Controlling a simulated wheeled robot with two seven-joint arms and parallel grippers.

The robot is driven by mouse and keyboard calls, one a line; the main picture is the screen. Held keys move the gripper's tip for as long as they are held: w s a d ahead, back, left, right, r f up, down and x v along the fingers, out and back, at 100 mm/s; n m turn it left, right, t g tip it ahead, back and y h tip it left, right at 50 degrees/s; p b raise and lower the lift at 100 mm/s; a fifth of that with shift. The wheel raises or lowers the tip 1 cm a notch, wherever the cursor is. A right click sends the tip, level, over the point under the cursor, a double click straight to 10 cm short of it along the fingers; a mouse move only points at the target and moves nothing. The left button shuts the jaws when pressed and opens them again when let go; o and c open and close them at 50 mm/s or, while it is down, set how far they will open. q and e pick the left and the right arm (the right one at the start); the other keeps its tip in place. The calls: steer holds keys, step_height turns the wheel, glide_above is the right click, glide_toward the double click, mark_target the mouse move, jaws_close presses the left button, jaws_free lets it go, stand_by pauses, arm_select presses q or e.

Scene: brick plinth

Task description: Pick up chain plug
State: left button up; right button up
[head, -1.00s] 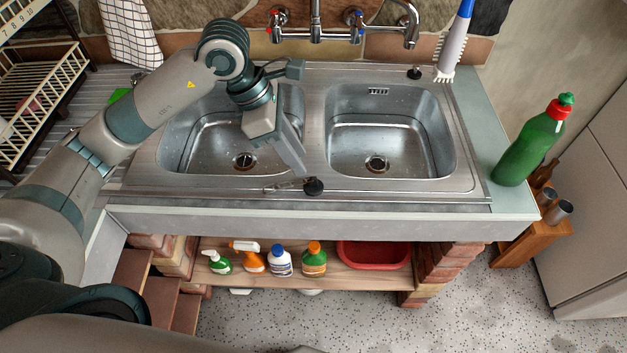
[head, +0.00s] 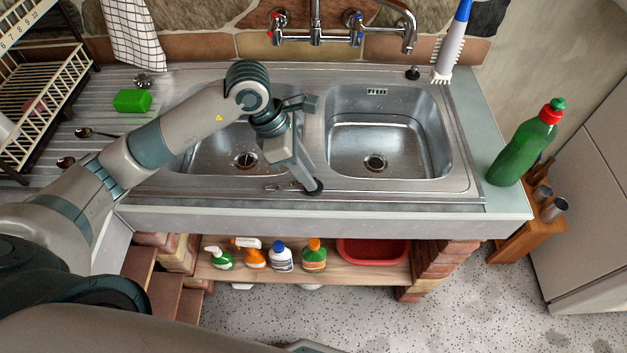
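The chain plug (head: 316,187) is a black round stopper on the front rim of the sink, in front of the divider between the two basins. A bit of its chain (head: 272,188) shows to its left; my gripper hides part of the chain. My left gripper (head: 306,180) reaches down over the rim with its fingertips right at the plug, overlapping it in the view. I cannot tell whether the fingers are open or closed around it. My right gripper is not in view.
A second black stopper (head: 413,73) sits at the back rim. A green bottle (head: 522,148) stands at the right and a brush (head: 450,50) at the back. A green sponge (head: 132,101) and spoons lie on the left drainboard. Taps (head: 316,32) overhang the back.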

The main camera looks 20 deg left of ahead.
arm_select(q)
steer(key=shift+x, duration=0.9)
jaws_close()
